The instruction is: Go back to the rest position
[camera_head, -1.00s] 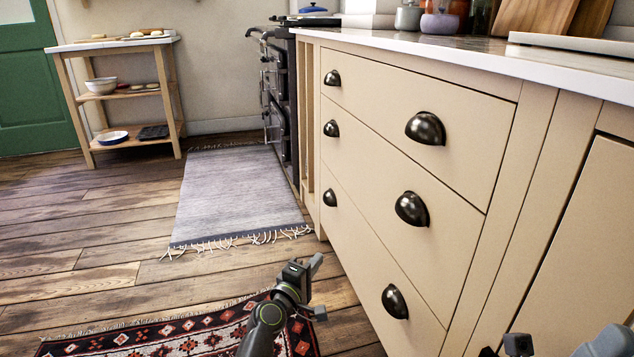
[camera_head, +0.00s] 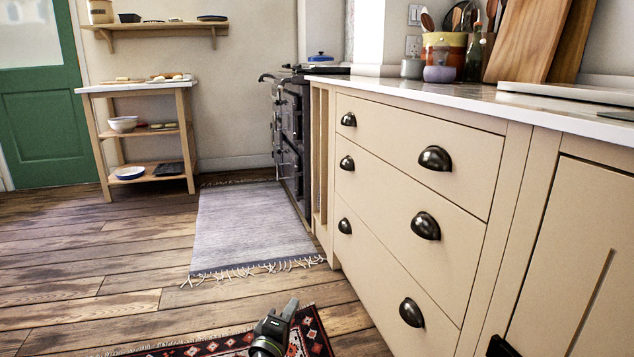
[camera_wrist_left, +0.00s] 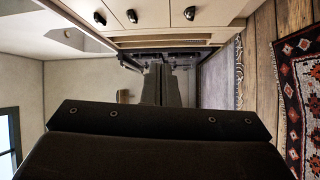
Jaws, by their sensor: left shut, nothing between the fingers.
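My left gripper (camera_head: 289,309) shows at the bottom middle of the head view, above the patterned red rug. Its fingers are together with nothing between them, and it touches nothing that I can see. In the left wrist view the dark gripper body (camera_wrist_left: 150,140) fills the lower part, with the shut fingers (camera_wrist_left: 162,85) pointing toward the range. Of my right arm, only a small dark part shows at the bottom right of the head view; I cannot make out its fingers.
Cream drawers (camera_head: 410,190) with black cup handles stand close on the right under a white worktop (camera_head: 440,92). A dark range (camera_head: 290,135) stands beyond. A grey rug (camera_head: 250,225) and open wooden floor (camera_head: 90,270) lie left. A wooden trolley (camera_head: 140,90) stands at the back.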

